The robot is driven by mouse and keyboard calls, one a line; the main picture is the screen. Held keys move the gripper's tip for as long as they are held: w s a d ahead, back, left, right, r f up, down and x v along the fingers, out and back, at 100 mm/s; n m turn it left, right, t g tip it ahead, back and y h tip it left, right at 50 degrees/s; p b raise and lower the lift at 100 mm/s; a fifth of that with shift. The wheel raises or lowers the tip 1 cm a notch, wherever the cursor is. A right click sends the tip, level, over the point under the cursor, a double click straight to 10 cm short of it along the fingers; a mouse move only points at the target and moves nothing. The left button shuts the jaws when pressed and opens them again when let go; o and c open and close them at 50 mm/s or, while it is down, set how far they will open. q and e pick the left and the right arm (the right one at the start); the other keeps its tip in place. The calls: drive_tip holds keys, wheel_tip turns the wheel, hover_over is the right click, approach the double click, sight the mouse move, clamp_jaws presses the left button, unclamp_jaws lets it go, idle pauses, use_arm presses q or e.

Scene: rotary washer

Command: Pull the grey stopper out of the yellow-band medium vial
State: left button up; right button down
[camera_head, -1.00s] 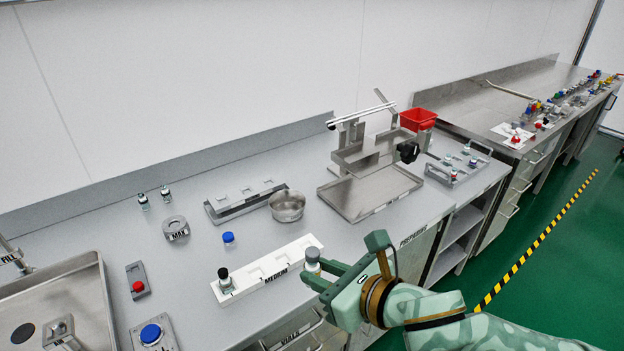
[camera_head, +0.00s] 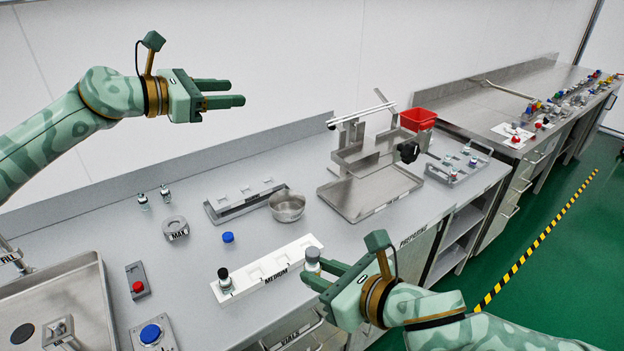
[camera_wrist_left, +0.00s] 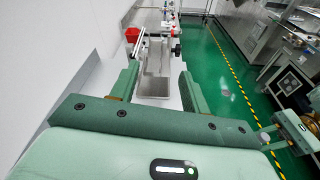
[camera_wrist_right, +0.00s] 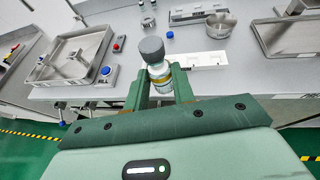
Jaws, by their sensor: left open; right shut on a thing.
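The medium vial (camera_wrist_right: 160,76) has a yellow band on clear glass and is capped by the grey stopper (camera_wrist_right: 151,49). The stopper also shows in the head view (camera_head: 313,254), at the right end of the white MEDIUM rack. My right gripper (camera_wrist_right: 160,92) is shut on the vial's body, below the stopper, and holds it upright in the head view (camera_head: 316,275). My left gripper (camera_head: 240,94) is open and empty, high up at the left, well away from the vial. It also shows in its own wrist view (camera_wrist_left: 157,72).
The white MEDIUM rack (camera_head: 268,273) holds another vial with a black top (camera_head: 223,275) at its left end. A blue cap (camera_head: 228,237), a steel bowl (camera_head: 287,206) and a steel tray (camera_head: 370,193) are behind it. A sink (camera_head: 60,300) is at left.

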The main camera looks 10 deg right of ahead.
use_arm(q)
drive_tip(key=s+d+f+m+g+y, duration=0.2)
drive_tip(key=s+d+m+g, duration=0.35)
drive_tip(key=s+d, duration=0.35)
drive_tip(key=m+g+y, duration=0.3)
drive_tip(key=m+y, duration=0.3)
drive_tip(key=y, duration=0.5)
hover_over(313, 252)
wheel_tip(313, 252, down, 3)
wheel_tip(313, 252, down, 12)
drive_tip(key=shift+r, duration=0.1)
drive_tip(key=shift+w, duration=0.1)
